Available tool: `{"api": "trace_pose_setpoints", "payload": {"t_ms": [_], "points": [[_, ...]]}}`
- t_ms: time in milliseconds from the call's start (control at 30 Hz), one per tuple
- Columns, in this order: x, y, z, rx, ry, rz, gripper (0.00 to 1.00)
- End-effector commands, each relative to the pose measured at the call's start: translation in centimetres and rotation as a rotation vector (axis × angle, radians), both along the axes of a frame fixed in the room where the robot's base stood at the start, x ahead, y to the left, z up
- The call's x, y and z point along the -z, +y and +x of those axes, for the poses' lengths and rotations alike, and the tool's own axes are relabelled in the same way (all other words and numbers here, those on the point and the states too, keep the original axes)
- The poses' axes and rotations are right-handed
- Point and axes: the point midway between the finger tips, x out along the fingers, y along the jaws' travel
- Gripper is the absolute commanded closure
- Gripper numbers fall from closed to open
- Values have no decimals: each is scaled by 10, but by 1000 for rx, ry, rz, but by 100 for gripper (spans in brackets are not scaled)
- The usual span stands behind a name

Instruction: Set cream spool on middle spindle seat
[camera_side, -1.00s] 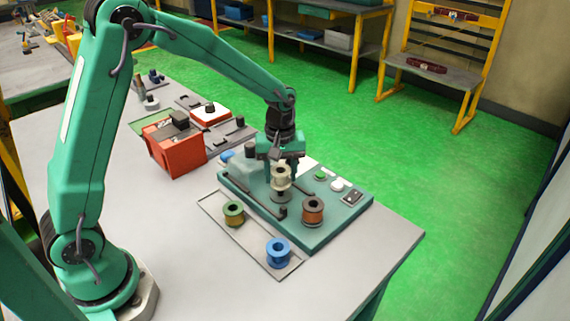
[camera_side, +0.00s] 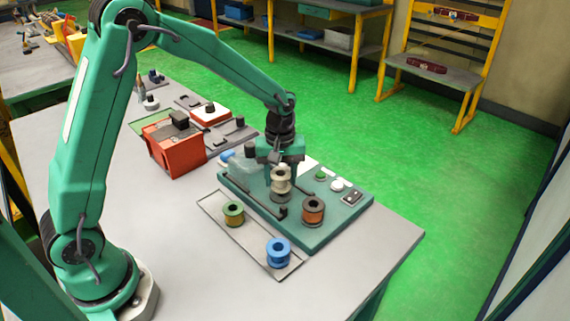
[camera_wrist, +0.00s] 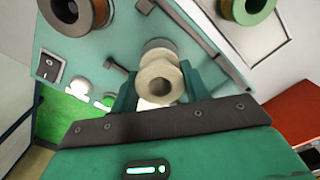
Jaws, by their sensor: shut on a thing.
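The cream spool (camera_side: 281,181) is held upright in my gripper (camera_side: 282,170), which is shut on it. In the wrist view the cream spool (camera_wrist: 160,82) sits between the two fingers, its hollow end facing the camera. The middle spindle seat (camera_side: 279,197) shows as a dark round base directly below the spool on the teal fixture board (camera_side: 316,239). The spool is lined up over this seat, very close to it. I cannot tell whether they touch, as the spindle itself is hidden by the spool.
A copper spool (camera_side: 313,211) stands on the board to the right. An olive-green spool (camera_side: 233,213) and a blue spool (camera_side: 278,252) stand on a flat tray (camera_side: 210,205) in front. A dark bar (camera_side: 262,207) lies on the board. A red bin (camera_side: 174,149) is behind left.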

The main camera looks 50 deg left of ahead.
Motion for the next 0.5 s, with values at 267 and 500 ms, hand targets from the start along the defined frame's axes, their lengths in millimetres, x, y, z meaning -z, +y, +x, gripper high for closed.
{"api": "trace_pose_setpoints", "payload": {"t_ms": [267,500], "points": [[6,0,0,0,0,0,77],[10,0,0,0,1,0,77]]}}
